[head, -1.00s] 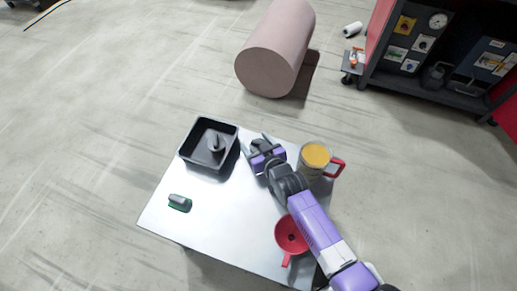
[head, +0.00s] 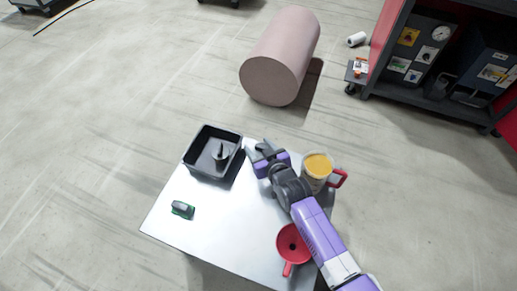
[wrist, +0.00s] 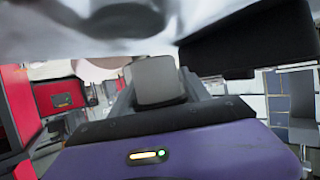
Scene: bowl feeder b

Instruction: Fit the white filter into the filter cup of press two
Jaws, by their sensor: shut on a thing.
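My gripper (head: 257,149) is at the back of a pale metal table (head: 222,225), to the right of a black tray (head: 187,160). In the wrist view, a grey, rounded block-like thing (wrist: 158,80) shows between the fingers, and my gripper is shut on it; I cannot tell what it is. I cannot make out a white filter, a filter cup or a press numbered two. A dark grey pointed thing (head: 221,154) is in the tray.
A mug with a yellow top and red handle (head: 318,165) stands close right of my gripper. A red funnel (head: 292,243) lies at the front right. A small grey and green piece (head: 183,210) lies at the left. The table's middle is clear.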

